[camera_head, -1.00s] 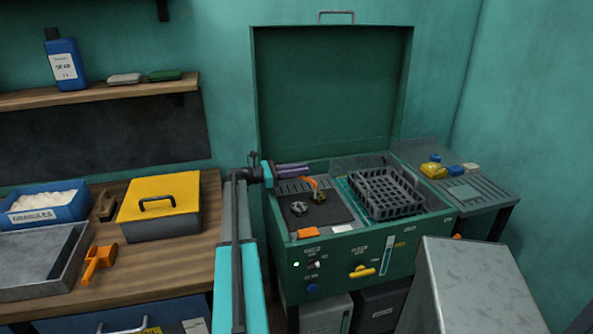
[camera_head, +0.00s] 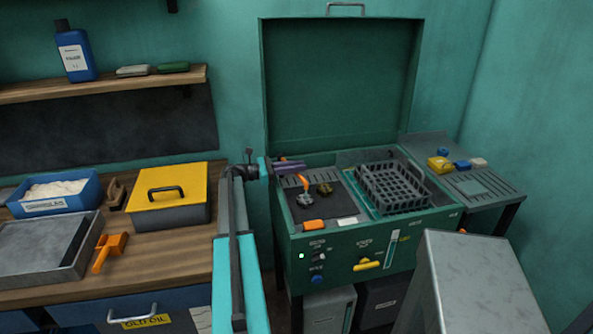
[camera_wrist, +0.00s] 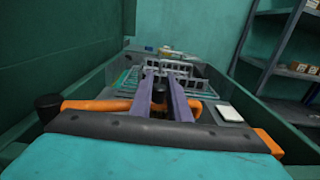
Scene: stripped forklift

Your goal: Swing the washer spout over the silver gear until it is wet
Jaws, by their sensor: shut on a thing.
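The green washer (camera_head: 400,216) stands with its lid up. Its orange spout (camera_head: 305,184) points down over the silver gear (camera_head: 305,200) on the dark left tray. A darker brass-coloured gear (camera_head: 325,188) lies to the right of it. My gripper (camera_head: 300,166), with purple fingers, reaches in from the left and is shut on the spout. In the wrist view the orange spout (camera_wrist: 98,105) runs from a dark pivot at the left across the fingers (camera_wrist: 160,95). The gears are not clear there. I cannot tell whether the silver gear is wet.
A dark mesh basket (camera_head: 393,187) fills the washer's right side. An orange block (camera_head: 313,225) and a white block (camera_head: 347,221) lie at the front rim. The yellow-lidded box (camera_head: 168,186) stands on the bench to the left. A grey metal surface (camera_head: 470,285) is near at front right.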

